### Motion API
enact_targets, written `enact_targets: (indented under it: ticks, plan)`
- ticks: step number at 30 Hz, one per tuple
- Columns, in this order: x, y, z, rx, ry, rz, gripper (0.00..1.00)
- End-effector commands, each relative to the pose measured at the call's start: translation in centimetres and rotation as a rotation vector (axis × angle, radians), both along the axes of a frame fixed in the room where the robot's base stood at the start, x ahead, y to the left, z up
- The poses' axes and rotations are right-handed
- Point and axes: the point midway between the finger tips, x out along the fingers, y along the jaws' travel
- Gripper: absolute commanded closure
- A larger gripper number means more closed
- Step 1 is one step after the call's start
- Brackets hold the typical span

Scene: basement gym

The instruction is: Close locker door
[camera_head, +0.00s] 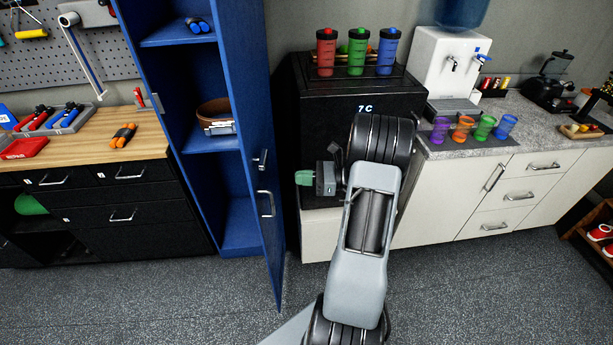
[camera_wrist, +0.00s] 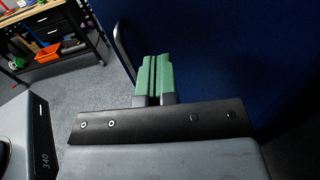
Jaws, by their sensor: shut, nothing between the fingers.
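The blue locker (camera_head: 240,215) stands left of centre in the head view, with its inside and shelves showing. Its blue door (camera_head: 240,60) stands open, swung out toward me on the right side. A metal handle (camera_head: 267,204) and a small latch (camera_head: 261,160) are on the door. My gripper (camera_head: 304,178) is to the right of the door, on its outer side, with green fingers shut and empty. In the wrist view, the shut fingers (camera_wrist: 155,75) are in front of the blue door face (camera_wrist: 215,55), close to a curved dark handle (camera_wrist: 123,48). Contact cannot be told.
A brown rolled item (camera_head: 215,113) sits on a locker shelf. A wooden workbench (camera_head: 85,150) with tools is on the left. A black cabinet (camera_head: 330,105) with three bottles stands behind my arm. A counter (camera_head: 470,145) with cups is on the right. The grey floor in front is clear.

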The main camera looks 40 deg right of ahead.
Motion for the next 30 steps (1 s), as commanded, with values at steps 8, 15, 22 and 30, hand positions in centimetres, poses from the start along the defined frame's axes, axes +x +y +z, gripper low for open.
enact_targets:
  ticks: [8,15,22,30]
  plan:
    - [3.2,4.3,0.2,-0.001,0.002,0.005,1.0]
    - [5.1,6.7,0.1,-0.002,0.001,0.003,1.0]
    - [5.8,7.7,0.0,-0.003,0.001,0.002,1.0]
    - [5.9,7.8,-0.1,-0.003,0.0,0.001,1.0]
